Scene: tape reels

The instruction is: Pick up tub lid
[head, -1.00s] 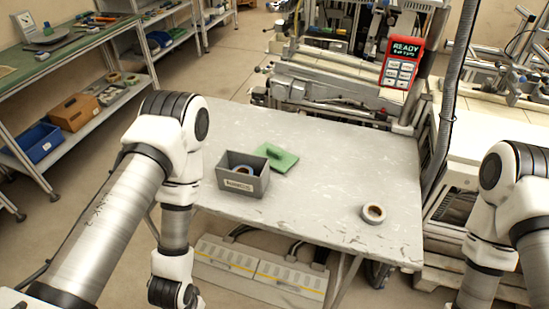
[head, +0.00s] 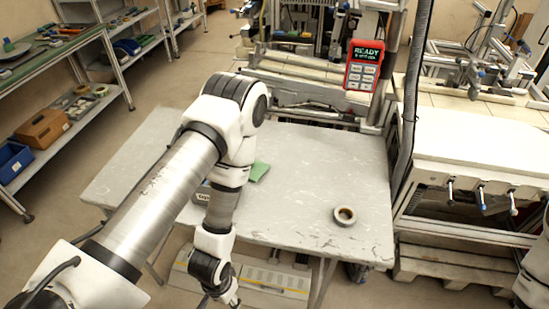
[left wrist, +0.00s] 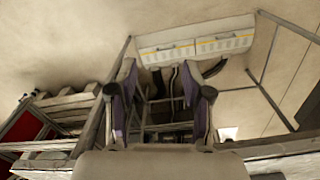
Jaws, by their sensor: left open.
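The green tub lid (head: 259,171) lies on the grey table, mostly hidden behind my left arm in the head view. The grey tub (head: 203,193) is also largely covered by that arm; only a bit of its labelled side shows. My left gripper (head: 232,300) hangs at the bottom of the head view, in front of the table's near edge and apart from the lid. In the left wrist view, its two fingers (left wrist: 158,95) are spread with nothing between them. The lid does not show in that view. My right gripper is out of view.
A tape reel (head: 344,216) lies on the right part of the table (head: 310,165). A white cabinet (head: 270,280) sits under the table. A red display panel (head: 366,63) reading READY stands behind. Shelves (head: 70,110) are at the left. The table's middle right is clear.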

